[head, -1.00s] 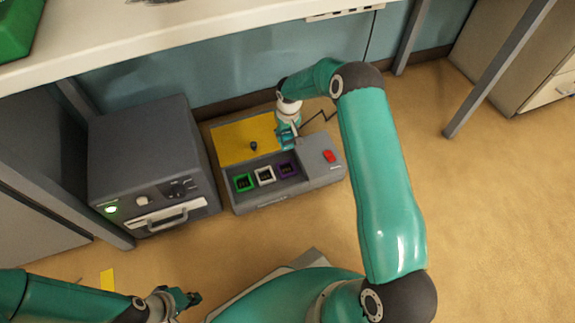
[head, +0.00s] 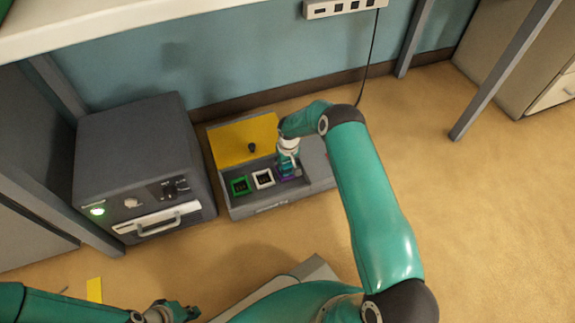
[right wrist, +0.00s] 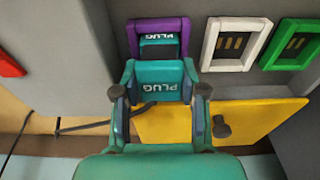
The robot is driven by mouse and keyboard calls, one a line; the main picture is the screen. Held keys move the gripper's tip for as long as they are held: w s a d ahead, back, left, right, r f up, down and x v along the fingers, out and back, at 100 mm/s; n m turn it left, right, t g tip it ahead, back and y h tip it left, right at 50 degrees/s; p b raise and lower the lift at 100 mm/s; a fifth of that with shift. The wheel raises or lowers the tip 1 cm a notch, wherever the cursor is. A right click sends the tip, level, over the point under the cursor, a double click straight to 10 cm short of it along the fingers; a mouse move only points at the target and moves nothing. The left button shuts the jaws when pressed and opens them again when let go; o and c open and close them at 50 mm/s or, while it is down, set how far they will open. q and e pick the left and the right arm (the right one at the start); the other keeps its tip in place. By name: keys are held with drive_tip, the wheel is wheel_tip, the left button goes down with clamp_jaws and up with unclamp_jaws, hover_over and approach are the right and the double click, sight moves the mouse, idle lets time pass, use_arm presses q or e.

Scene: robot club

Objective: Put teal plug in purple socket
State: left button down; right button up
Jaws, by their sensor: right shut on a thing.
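My right gripper (head: 287,165) is over the purple socket (head: 293,176), at the right end of the socket row, and mostly hides it in the head view. In the right wrist view the gripper (right wrist: 160,93) is shut on the teal plug (right wrist: 160,74), with one finger on each side. Beyond the fingers, the purple frame (right wrist: 131,38) surrounds a teal face marked PLUG. The plug meets this frame, but I cannot tell how deep it sits. My left gripper (head: 178,312) is low at the left, away from the sockets; its jaws are too small to judge.
The grey box holds a green socket (head: 240,186) and a white socket (head: 263,178) beside the purple one. Its yellow panel (head: 240,140) with a dark knob lies behind. A dark grey unit (head: 135,150) stands to the left. A cable runs from the plug.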

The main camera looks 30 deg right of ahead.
drive_tip(key=shift+f, duration=0.15)
drive_tip(key=o, duration=1.2)
wheel_tip(320, 180, up, 12)
drive_tip(key=s+f+p, duration=0.1)
drive_tip(key=p, duration=0.4)
drive_tip(key=s+a+f+y, duration=0.1)
drive_tip(key=s+a+y, duration=0.1)
drive_tip(key=s+a, duration=0.5)
drive_tip(key=s+a+y, duration=0.2)
drive_tip(key=s+a, duration=0.3)
drive_tip(key=a, duration=0.5)
drive_tip(key=shift+n+g, duration=0.3)
drive_tip(key=shift+g, duration=0.1)
drive_tip(key=s+a, duration=0.2)
drive_tip(key=s, duration=0.3)
drive_tip(key=s+a+r, duration=0.1)
drive_tip(key=s+a, duration=0.1)
drive_tip(key=s, duration=0.3)
drive_tip(key=s+a+r, duration=0.1)
drive_tip(key=s+a, duration=0.1)
drive_tip(key=s, duration=0.3)
drive_tip(key=shift+s+a+r, duration=0.1)
drive_tip(key=shift+a+r, duration=0.15)
drive_tip(key=shift+a, duration=0.1)
